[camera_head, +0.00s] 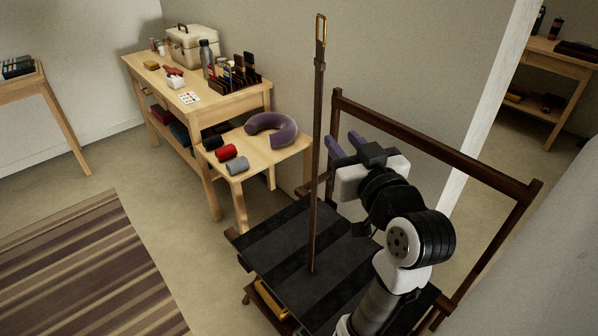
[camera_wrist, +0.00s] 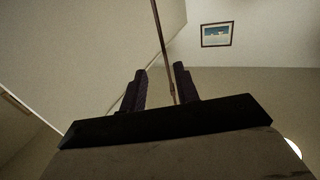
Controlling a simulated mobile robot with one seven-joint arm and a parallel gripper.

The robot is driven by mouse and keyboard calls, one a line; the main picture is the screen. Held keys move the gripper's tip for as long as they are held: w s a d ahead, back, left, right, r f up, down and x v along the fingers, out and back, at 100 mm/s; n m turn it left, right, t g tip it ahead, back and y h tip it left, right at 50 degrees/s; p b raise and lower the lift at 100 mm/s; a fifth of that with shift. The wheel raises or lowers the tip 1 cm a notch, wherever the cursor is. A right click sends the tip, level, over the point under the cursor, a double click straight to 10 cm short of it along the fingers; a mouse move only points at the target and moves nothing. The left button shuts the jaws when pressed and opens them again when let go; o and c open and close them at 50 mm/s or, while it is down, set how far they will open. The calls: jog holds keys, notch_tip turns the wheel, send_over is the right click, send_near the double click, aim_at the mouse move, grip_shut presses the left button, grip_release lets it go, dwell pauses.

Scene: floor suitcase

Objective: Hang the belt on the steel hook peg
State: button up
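The belt (camera_head: 317,130) is a long, narrow brown strap with a gold buckle (camera_head: 321,30) at its top. It stands straight and nearly vertical in the head view, its lower end in front of a black-slatted rack; I cannot tell whether it touches the slats. My gripper (camera_head: 341,137) is just right of the belt's middle, its two purple fingers apart. In the wrist view the belt (camera_wrist: 163,40) shows as a thin strip in the gap between the spread fingers (camera_wrist: 160,70), gripped by neither. I cannot make out the steel hook peg in either view.
The slatted rack (camera_head: 270,245) has a dark wooden rail (camera_head: 440,150) behind my arm. A small wooden table (camera_head: 290,150) holds a purple neck pillow and red and grey rolls. A workbench (camera_head: 215,105) stands behind it. A striped rug (camera_head: 90,270) lies on open floor at left.

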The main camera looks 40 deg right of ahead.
aim_at(315, 112)
jog(key=p+x, duration=0.1)
jog(key=x, duration=0.3)
jog(key=p+x, duration=0.1)
jog(key=x, duration=0.3)
jog(key=p+x, duration=0.1)
jog(key=x, duration=0.3)
jog(key=shift+w+a+f, duration=0.1)
jog(key=shift+w+a, duration=0.1)
jog(key=shift+a, duration=0.05)
jog(key=shift+w+d+f+p, duration=0.1)
jog(key=shift+w+d+p, duration=0.15)
jog(key=shift+w, duration=0.3)
grip_shut()
